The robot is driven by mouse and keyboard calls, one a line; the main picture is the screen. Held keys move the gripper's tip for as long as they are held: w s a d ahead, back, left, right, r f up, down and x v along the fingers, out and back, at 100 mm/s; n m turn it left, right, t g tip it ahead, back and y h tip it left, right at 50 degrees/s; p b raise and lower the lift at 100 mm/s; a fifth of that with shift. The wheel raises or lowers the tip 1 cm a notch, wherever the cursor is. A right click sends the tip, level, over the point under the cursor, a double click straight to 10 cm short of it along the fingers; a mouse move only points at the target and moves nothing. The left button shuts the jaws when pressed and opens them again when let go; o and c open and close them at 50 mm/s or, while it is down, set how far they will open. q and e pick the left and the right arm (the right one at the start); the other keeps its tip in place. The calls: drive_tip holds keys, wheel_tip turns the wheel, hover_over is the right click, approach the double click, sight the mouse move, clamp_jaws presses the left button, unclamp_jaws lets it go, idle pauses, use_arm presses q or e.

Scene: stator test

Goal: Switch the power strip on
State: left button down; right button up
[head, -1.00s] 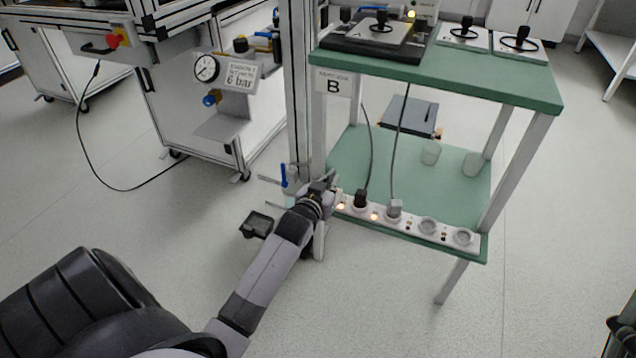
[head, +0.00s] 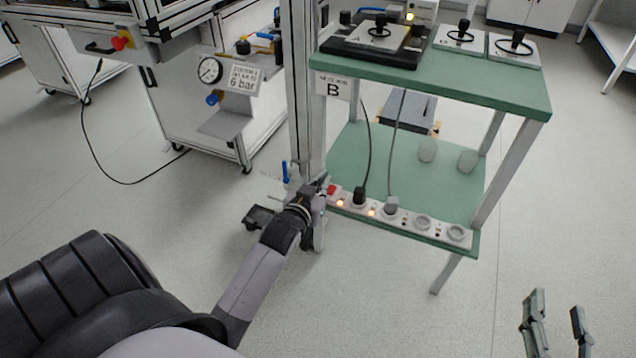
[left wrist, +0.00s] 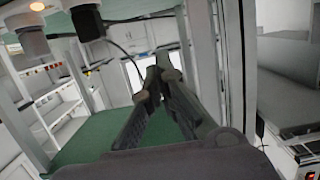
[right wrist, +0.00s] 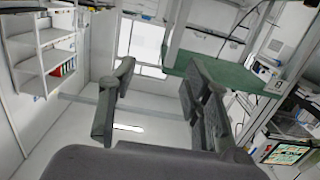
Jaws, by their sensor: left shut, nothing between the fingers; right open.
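The white power strip (head: 407,219) lies along the front edge of the green lower shelf. Its red switch (head: 332,189) is at the left end, and orange lights (head: 371,212) glow between the left sockets. A black plug (head: 359,196) and a grey plug (head: 392,204) sit in it. Part of the strip shows at the top left of the left wrist view (left wrist: 57,5). My left gripper (head: 323,182) is shut and empty, just left of the red switch; whether it touches is unclear. My right gripper (head: 556,301) is open and empty at the lower right, away from the table.
Two cups (head: 467,160) are on the lower shelf. A dark tray (head: 262,217) is near my left forearm. The floor at right is open.

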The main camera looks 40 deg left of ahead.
use_arm(q)
drive_tip(key=shift+r+p+v, duration=0.2)
drive_tip(key=shift+p+v, duration=0.2)
drive_tip(key=shift+v, duration=1.3)
use_arm(e)
drive_tip(key=shift+s+d+f+g+h, duration=0.25)
drive_tip(key=shift+f+g, duration=0.3)
drive_tip(key=shift+f, duration=0.3)
drive_tip(key=shift+s+d+f+g+h, duration=0.15)
drive_tip(key=shift+s+f+g, duration=0.3)
drive_tip(key=shift+f, duration=0.4)
drive_tip(key=shift+s+d+f+g+h, duration=0.1)
drive_tip(key=shift+s+d+f+g, duration=0.15)
drive_tip(key=shift+f+g, duration=0.5)
use_arm(q)
drive_tip(key=shift+w, duration=0.1)
